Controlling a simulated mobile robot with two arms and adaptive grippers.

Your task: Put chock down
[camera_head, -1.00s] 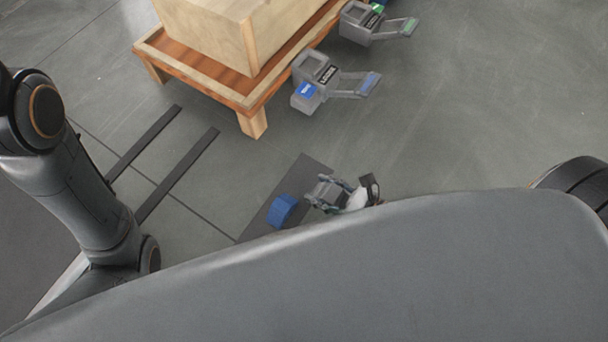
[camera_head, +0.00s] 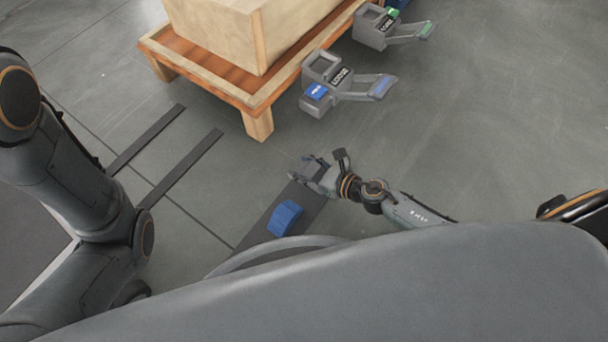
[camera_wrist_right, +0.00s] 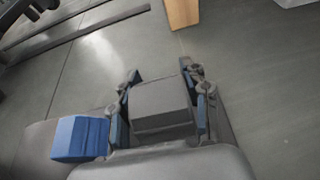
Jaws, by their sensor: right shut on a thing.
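My right gripper (camera_head: 312,172) is shut on a grey block, which looks like the chock (camera_wrist_right: 160,105). In the right wrist view the block sits between the two fingers (camera_wrist_right: 160,108). In the head view the gripper is at the far end of a dark mat (camera_head: 310,210); I cannot tell whether the block touches it.
A wooden crate (camera_head: 215,35) stands on a wooden pallet (camera_head: 195,76). Two grey devices stand right of it, one with a blue pad (camera_head: 340,84), one with a green pad (camera_head: 385,28). Two dark bars (camera_head: 180,168) lie at left. Floor at right is clear.

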